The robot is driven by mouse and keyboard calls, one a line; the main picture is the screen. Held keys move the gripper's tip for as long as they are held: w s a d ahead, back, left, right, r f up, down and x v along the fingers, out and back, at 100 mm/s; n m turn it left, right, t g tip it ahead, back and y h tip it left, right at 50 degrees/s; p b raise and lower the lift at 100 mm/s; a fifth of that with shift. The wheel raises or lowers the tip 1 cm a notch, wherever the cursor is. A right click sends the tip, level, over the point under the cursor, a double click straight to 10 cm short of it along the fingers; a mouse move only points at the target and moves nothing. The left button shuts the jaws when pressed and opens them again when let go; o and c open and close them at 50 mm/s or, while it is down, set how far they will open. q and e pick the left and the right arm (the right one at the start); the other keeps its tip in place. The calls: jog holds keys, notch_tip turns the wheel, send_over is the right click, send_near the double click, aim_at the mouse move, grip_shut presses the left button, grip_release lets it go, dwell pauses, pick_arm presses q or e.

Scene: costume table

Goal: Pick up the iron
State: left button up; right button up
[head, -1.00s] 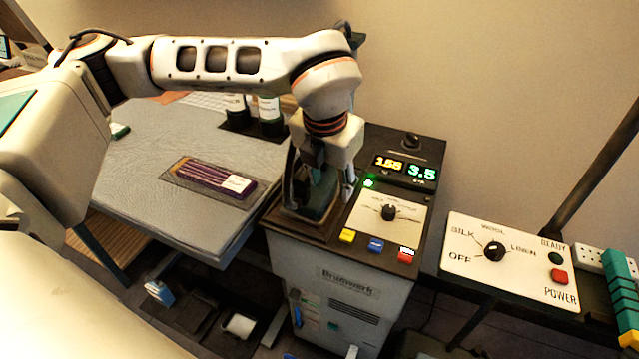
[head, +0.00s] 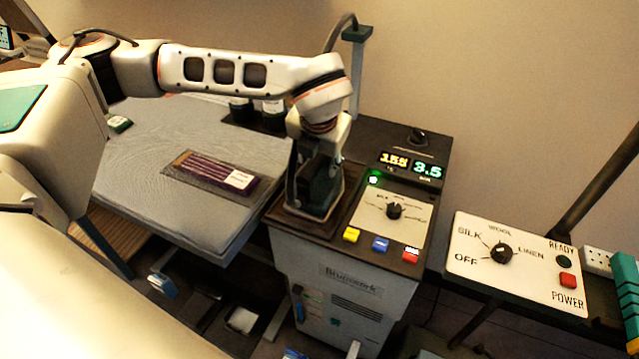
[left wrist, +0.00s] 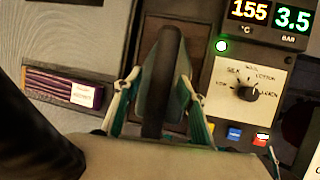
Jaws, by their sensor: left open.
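The iron (head: 323,192) stands on the dark rest on top of the grey steam station, at the left of its control panel. It has a dark green body and a black handle, and in the left wrist view (left wrist: 164,85) it runs upward through the middle. My left gripper (head: 315,185) is over the iron from above. It is open, with one finger on each side of the iron in the left wrist view (left wrist: 160,95). I cannot tell whether the fingers touch it. In the head view the gripper hides much of the iron.
The steam station's panel (head: 392,212) has a knob, coloured buttons and displays reading 155 and 3.5. A grey ironing board (head: 150,150) at the left bears a purple packet (head: 217,173). A post (head: 355,75) with a hose rises behind the gripper. Another control box (head: 515,265) is at the right.

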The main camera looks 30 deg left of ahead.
pick_arm(q)
jog(key=shift+f, duration=0.1)
grip_shut()
jog(key=shift+w+r, duration=0.2)
jog(key=shift+r, duration=0.4)
notch_tip(320, 180, up, 19)
jog(key=shift+s, duration=0.15)
